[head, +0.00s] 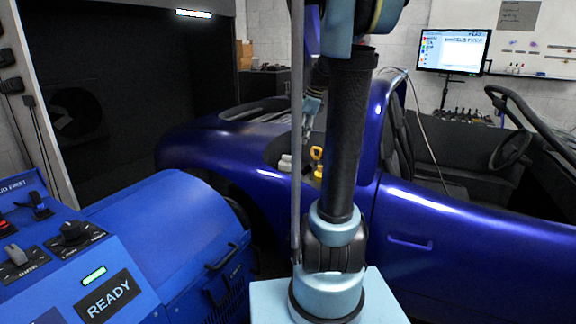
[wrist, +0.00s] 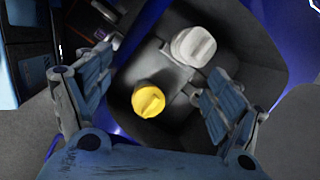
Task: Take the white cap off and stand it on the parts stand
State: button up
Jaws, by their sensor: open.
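The white cap (wrist: 193,46) is a round, ridged cap seated in the dark recess of the blue car's bodywork. It shows small and pale in the head view (head: 285,163). My gripper (wrist: 160,72) is open and empty above the recess, its two blue-grey fingers spread wide. In the wrist view the white cap is beyond the fingertips, toward the right finger, and nothing touches it. My gripper also shows in the head view (head: 307,125), partly hidden by my arm. I cannot make out the parts stand in either view.
A yellow cap (wrist: 148,100) sits close beside the white one, between the fingers in the wrist picture. The recess lies in the blue car (head: 450,225). A blue console (head: 150,240) reading READY stands at the left. A monitor (head: 452,50) is at the back.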

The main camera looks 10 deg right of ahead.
aim_at(289, 156)
jog(key=w+d+m, duration=0.3)
jog(key=w+m, duration=0.2)
jog(key=w, duration=0.4)
jog(key=shift+y, duration=0.3)
jog(key=x, duration=1.7)
jog(key=shift+w+a+r, duration=0.15)
jog(key=shift+w+a, duration=0.1)
jog(key=shift+w, duration=0.1)
jog(key=c, duration=1.1)
